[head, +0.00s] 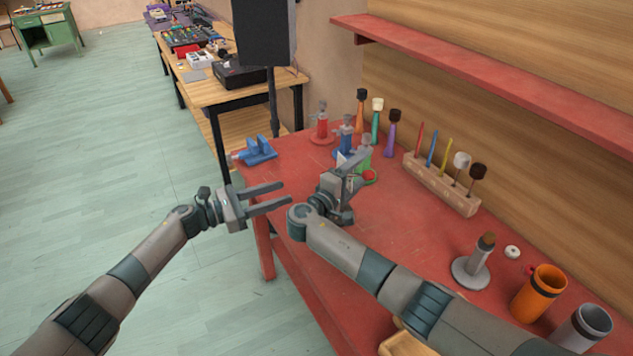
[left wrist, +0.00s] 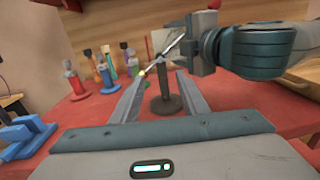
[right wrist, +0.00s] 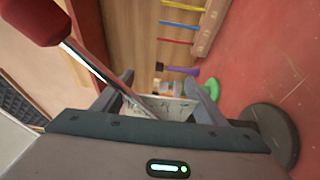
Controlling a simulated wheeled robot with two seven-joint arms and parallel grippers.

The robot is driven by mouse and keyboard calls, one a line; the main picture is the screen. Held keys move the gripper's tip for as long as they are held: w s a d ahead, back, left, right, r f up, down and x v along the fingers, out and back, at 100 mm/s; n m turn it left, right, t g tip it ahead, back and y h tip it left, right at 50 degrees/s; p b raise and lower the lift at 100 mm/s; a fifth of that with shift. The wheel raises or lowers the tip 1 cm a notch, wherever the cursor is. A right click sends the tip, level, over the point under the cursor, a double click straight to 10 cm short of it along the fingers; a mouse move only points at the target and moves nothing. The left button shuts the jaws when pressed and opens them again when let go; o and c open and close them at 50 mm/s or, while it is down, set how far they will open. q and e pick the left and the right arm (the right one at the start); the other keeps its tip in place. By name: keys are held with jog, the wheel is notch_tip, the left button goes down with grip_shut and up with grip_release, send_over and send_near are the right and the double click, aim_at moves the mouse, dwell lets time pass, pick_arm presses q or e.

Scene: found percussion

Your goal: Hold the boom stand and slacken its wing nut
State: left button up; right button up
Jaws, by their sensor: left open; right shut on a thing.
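The boom stand shows best in the left wrist view: a dark round base (left wrist: 166,104), a short upright post (left wrist: 163,86) and a slanting silver boom. In the right wrist view its silver boom (right wrist: 90,62) has a red end (right wrist: 35,18), and the base (right wrist: 272,135) is at the right. My right gripper (head: 346,180) is shut on the upper part of the stand; a pale plate (right wrist: 172,107) shows between its fingers. My left gripper (head: 287,194) is open and empty, left of the stand, its fingers pointing towards it. I cannot make out the wing nut.
A blue vise (head: 256,150) stands at the table's far left corner. Red (head: 322,128) and blue (head: 346,140) clamp-like stands, mallets and a wooden rack (head: 440,186) are behind. An orange cup (head: 539,293) and a stubby stand (head: 474,265) are at the right. The red table (head: 410,240) is clear mid-right.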

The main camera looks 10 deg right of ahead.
pick_arm(q)
jog(key=shift+d, duration=0.15)
jog(key=x, duration=1.1)
jog(key=shift+w+d, duration=0.15)
jog(key=shift+d, duration=0.2)
jog(key=shift+c, duration=0.3)
jog(key=c, duration=0.7)
